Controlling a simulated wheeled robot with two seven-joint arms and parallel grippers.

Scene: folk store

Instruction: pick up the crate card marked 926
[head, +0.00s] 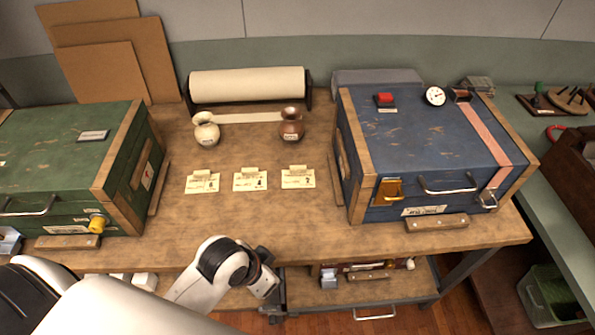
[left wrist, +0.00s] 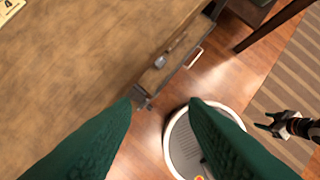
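Three small cream cards lie in a row on the wooden table: a left card (head: 202,184), a middle card (head: 250,181) and a right card (head: 298,179). Each has a small tab at its top edge. Their print is too small to read, so I cannot tell which is 926. Part of one card (left wrist: 10,8) shows at the top left of the left wrist view. My left gripper (left wrist: 162,102) has its green fingers apart and empty, near the table's front edge, short of the cards. A dark gripper (left wrist: 285,125), apparently my right, shows small in the left wrist view.
A green crate (head: 60,150) stands left of the cards and a blue crate (head: 425,135) right. The table (head: 240,225) is clear before the cards.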

